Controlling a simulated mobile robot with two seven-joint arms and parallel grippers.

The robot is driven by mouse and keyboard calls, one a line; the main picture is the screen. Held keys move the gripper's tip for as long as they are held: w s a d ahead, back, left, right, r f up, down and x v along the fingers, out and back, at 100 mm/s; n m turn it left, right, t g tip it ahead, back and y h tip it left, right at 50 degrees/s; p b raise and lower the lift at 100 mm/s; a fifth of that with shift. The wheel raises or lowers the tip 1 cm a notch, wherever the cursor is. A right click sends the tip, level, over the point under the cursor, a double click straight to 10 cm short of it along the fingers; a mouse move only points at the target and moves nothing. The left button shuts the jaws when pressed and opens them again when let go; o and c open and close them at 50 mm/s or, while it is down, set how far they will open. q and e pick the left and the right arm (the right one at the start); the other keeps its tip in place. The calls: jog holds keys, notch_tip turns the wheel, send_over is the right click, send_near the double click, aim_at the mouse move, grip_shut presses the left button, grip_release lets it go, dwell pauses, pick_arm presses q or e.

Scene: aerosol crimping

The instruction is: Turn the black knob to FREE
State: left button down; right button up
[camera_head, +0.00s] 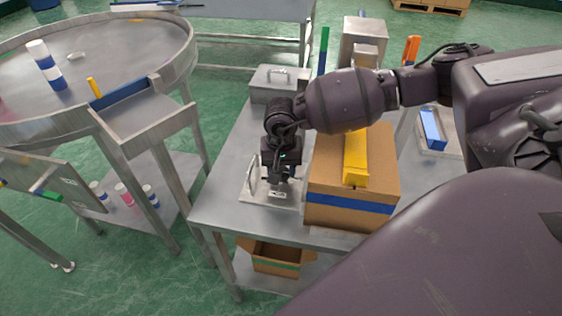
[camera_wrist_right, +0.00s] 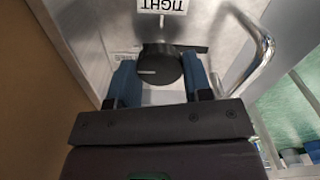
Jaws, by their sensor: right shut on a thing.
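The black knob (camera_wrist_right: 160,66) sits on a metal plate (camera_wrist_right: 215,22) in the right wrist view. Its white pointer line is toward the picture's left. A label reading TIGHT (camera_wrist_right: 162,5) is upside down above it. A second, small label (camera_wrist_right: 124,57) lies to the left, partly hidden and unreadable. My right gripper (camera_wrist_right: 161,84) has its blue fingers on both sides of the knob, shut on it. In the head view my right gripper (camera_head: 279,178) points down at the plate (camera_head: 262,197) on the metal table; the knob is hidden there. My left gripper is not in view.
A bent metal handle (camera_wrist_right: 262,50) stands close to the right finger. A cardboard box (camera_head: 345,204) with a yellow object (camera_head: 356,160) on top is right of my right gripper. A metal box (camera_head: 277,84) is behind. The table (camera_head: 222,190) is bare on the left.

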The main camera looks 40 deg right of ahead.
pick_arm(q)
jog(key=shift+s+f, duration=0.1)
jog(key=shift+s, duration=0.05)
pick_arm(e)
jog(key=o, duration=0.9)
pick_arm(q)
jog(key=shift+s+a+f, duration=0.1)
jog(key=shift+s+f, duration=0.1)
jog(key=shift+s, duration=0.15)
pick_arm(e)
jog(key=shift+r, duration=0.1)
jog(key=shift+r, duration=0.25)
pick_arm(q)
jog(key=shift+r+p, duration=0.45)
jog(key=shift+p, duration=0.1)
pick_arm(e)
jog(key=shift+r, duration=5.1)
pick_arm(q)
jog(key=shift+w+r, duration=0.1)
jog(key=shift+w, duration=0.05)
